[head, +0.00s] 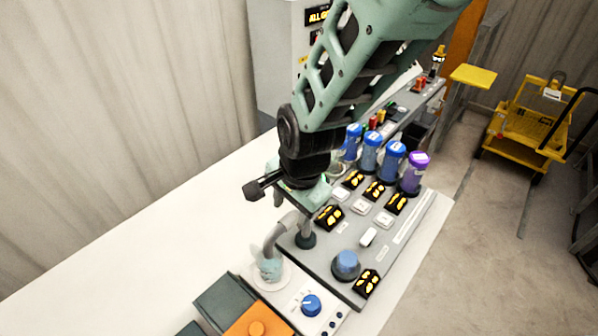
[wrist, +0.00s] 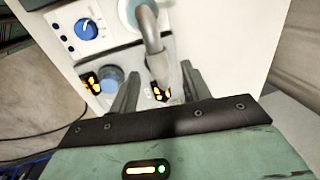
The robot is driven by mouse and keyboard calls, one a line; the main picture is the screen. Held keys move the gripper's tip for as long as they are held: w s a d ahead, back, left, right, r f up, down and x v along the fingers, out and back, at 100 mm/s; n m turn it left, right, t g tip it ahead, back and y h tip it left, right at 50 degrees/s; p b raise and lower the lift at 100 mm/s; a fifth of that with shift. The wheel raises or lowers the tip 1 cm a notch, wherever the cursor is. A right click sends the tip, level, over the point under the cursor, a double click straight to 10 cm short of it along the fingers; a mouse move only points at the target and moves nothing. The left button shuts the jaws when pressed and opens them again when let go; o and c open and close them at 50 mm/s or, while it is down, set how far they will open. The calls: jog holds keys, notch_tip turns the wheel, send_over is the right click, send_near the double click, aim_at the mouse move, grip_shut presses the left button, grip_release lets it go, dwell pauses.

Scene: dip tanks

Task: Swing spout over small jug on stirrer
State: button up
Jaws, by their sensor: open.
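The grey bent spout (head: 275,236) arches from a dark round base (head: 306,240) on the grey panel. Its outlet end appears over the small clear jug (head: 268,268), which stands on the white plate of the stirrer (head: 290,303). In the wrist view the spout (wrist: 151,35) comes down between my fingers, with the jug (wrist: 134,12) partly hidden behind it at the top edge. My gripper (wrist: 160,88) is open, one finger on each side of the spout's lower part; whether either touches it I cannot tell. In the head view my arm hides most of the fingers.
The stirrer has a blue knob (head: 311,305). A larger blue knob (head: 346,262) and black-and-yellow displays are on the grey panel. Blue bottles (head: 371,152) and a purple one (head: 415,172) stand behind. An orange block (head: 256,328) is in front. The white bench (head: 150,240) at left is clear.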

notch_tip(320, 180, up, 14)
jog(key=s+d+b, duration=0.1)
jog(key=d, duration=0.1)
jog(key=shift+s, duration=0.4)
jog(key=shift+d+r, duration=0.1)
jog(key=s+d+f+n+g+h+b, duration=0.1)
jog(key=s+d+f+n+b, duration=0.4)
jog(key=s+d+n, duration=0.9)
notch_tip(320, 180, down, 3)
jog(key=shift+s+d+f+n, duration=0.1)
jog(key=shift+s+d+n, duration=0.25)
jog(key=shift+d+n, duration=0.45)
dwell(1.5)
